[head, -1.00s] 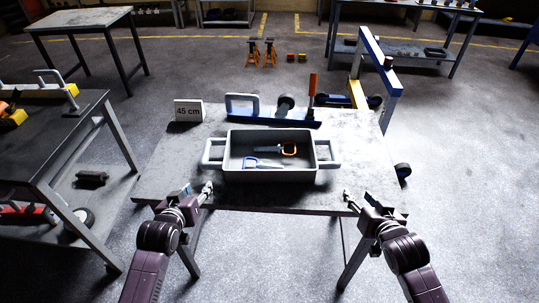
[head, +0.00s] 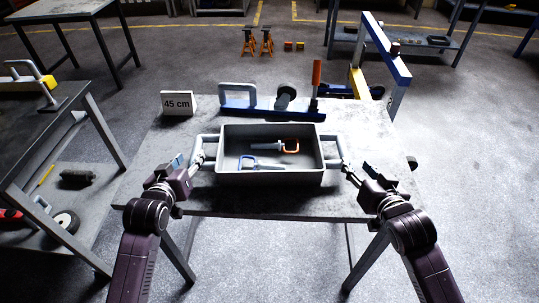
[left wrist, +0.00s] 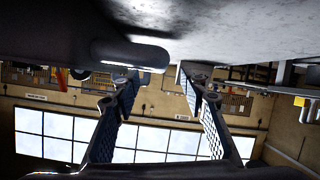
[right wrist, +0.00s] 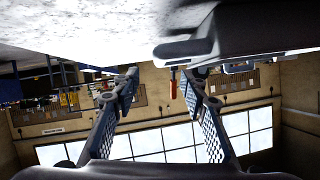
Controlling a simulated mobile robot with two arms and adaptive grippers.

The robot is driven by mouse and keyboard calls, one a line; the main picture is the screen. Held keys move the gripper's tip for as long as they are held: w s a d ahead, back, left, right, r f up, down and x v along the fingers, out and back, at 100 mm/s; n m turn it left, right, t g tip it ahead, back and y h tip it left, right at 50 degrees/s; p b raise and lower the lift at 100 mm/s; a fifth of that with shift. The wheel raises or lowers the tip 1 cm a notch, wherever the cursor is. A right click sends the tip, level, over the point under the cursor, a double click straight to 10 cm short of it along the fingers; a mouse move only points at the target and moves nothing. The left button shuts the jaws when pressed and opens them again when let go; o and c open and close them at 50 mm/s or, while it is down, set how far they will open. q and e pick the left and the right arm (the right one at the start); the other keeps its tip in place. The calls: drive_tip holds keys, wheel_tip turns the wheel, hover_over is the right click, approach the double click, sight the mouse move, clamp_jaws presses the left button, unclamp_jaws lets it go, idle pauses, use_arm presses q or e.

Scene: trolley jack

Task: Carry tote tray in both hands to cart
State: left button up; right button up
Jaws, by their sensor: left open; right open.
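The grey tote tray (head: 270,178) sits on the worktable (head: 160,190), with a pale loop handle at each end. An orange-ended piece (head: 288,147) and a blue-ended piece (head: 250,163) lie inside it. My left gripper (head: 201,158) is open at the tray's left handle (head: 205,142). The handle (left wrist: 135,52) shows close by the fingertips (left wrist: 155,82) in the left wrist view. My right gripper (head: 344,167) is open at the right handle (head: 334,141). That handle (right wrist: 185,47) lies close by its fingertips (right wrist: 160,80). Neither gripper is closed on a handle. I cannot tell which thing is the cart.
A "45 cm" sign (head: 179,103) and a blue jack-like frame (head: 270,110) stand behind the tray. A blue hoist-like frame (head: 385,52) rises beyond the table's back right. A dark bench (head: 60,135) is close on the left. The floor (head: 470,170) at right is clear.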

sight(195, 149)
use_arm(q)
drive_tip(key=x, duration=0.8)
use_arm(e)
drive_tip(key=x, duration=1.2)
drive_tip(key=shift+a, duration=0.1)
use_arm(q)
drive_tip(key=shift+c, duration=0.5)
use_arm(e)
drive_tip(key=shift+c, duration=0.5)
use_arm(q)
clamp_jaws()
use_arm(e)
clamp_jaws()
use_arm(q)
drive_tip(key=shift+r, duration=0.35)
use_arm(e)
drive_tip(key=shift+w+r, duration=0.1)
drive_tip(key=shift+r, duration=0.2)
